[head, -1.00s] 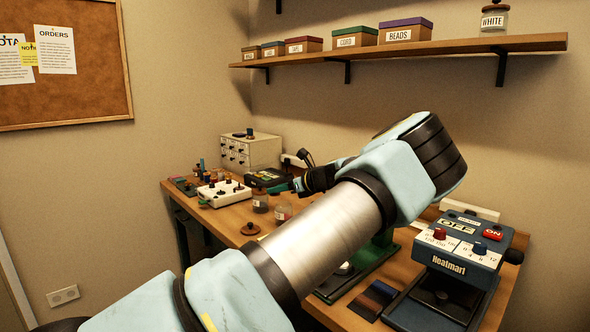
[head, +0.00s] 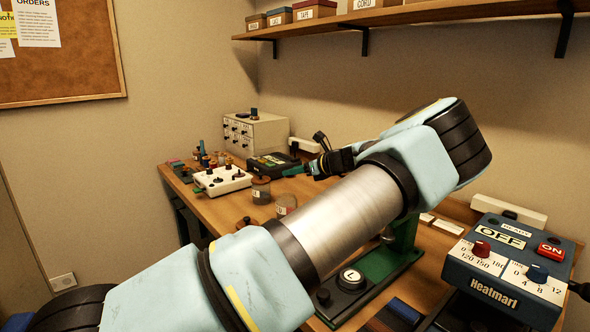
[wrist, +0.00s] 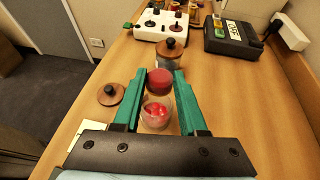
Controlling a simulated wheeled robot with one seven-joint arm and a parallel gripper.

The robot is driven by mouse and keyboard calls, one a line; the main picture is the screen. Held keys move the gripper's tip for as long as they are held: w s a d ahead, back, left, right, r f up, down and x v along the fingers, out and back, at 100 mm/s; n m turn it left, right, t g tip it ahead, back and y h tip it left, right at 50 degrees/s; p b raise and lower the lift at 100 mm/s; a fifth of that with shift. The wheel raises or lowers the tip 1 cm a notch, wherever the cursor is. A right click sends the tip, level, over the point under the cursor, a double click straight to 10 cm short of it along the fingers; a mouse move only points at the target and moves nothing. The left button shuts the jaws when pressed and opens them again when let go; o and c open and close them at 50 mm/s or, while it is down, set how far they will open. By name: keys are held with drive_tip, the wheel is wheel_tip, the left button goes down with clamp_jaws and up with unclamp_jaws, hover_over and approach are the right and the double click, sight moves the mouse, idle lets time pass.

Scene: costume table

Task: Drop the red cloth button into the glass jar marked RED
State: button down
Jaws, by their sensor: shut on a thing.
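The red cloth button (wrist: 160,81) is a dark red disc between the green fingertips in the wrist view. My gripper (wrist: 163,77) is shut on it, above the table. An open glass jar (wrist: 155,115) with red things inside shows between the fingers, nearer the palm in the picture; its marking is not readable. In the head view my gripper (head: 297,171) shows above and behind this jar (head: 287,204), and the button cannot be made out. Whether the button is directly over the jar mouth is not clear.
A second jar with a wooden lid (wrist: 170,47) stands just beyond. A loose wooden lid (wrist: 110,94) lies left of the open jar. A white box with knobs (wrist: 160,25) and a black device (wrist: 233,37) stand behind.

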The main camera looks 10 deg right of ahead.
wheel_tip(320, 180, down, 3)
drive_tip(key=shift+r+b, duration=0.15)
drive_tip(key=shift+b, duration=0.55)
drive_tip(key=shift+c, duration=1.9)
unclamp_jaws()
drive_tip(key=b+v, duration=0.3)
drive_tip(key=v, duration=0.7)
drive_tip(key=shift+s+r, duration=0.2)
drive_tip(key=shift+s, duration=0.15)
drive_tip(key=shift+d, duration=0.15)
